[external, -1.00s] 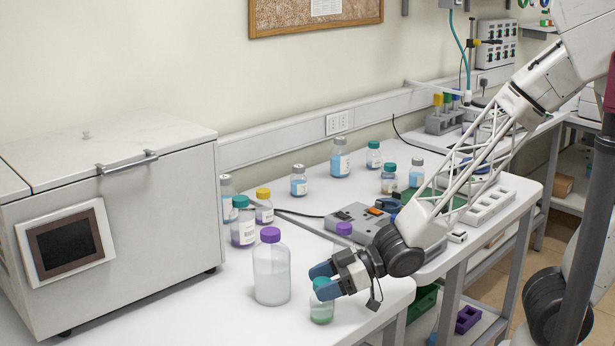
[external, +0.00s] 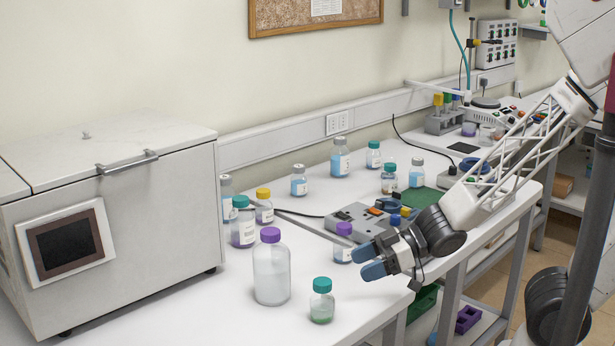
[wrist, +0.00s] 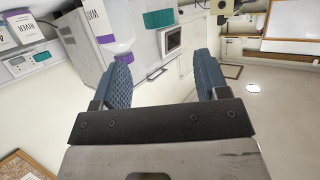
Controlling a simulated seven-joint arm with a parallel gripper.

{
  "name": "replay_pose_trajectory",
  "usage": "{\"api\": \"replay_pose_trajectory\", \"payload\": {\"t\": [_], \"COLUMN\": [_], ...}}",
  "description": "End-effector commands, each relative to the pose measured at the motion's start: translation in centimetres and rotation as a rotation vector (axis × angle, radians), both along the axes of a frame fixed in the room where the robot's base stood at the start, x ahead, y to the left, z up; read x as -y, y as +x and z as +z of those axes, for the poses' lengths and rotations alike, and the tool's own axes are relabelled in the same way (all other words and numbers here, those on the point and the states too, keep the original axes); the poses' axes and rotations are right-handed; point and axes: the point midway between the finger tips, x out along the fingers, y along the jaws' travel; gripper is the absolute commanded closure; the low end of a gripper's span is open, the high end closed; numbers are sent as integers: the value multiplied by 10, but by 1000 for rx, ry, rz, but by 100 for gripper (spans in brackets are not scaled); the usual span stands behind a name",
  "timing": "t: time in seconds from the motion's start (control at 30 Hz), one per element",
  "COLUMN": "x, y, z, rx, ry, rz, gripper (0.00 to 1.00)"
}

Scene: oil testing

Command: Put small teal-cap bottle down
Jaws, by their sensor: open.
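The small teal-cap bottle (external: 322,302) stands upright on the white bench near its front edge, with a little greenish content at the bottom. My gripper (external: 368,261) is open and empty, up and to the right of the bottle and apart from it. In the wrist view the two blue fingers (wrist: 165,82) are spread with nothing between them. A teal cap (wrist: 158,19) shows beyond the fingers, above the gap; I cannot tell for sure which bottle it belongs to.
A larger purple-cap bottle (external: 271,272) stands just left of the teal-cap bottle. Another purple-cap bottle (external: 343,243) is close behind my gripper, beside a grey device (external: 360,220). Several bottles stand farther back. A large white box machine (external: 120,220) fills the left.

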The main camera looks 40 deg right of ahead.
Motion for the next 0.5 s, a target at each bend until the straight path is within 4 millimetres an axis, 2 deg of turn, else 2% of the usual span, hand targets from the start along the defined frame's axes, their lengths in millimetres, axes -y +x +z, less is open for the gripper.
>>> {"api": "replay_pose_trajectory", "payload": {"t": [0.2,0.5], "x": [13,16], "y": [-9,-10], "z": [6,7], "rx": [1,1], "ry": [-1,-1], "rz": [0,0], "gripper": [32,32]}}
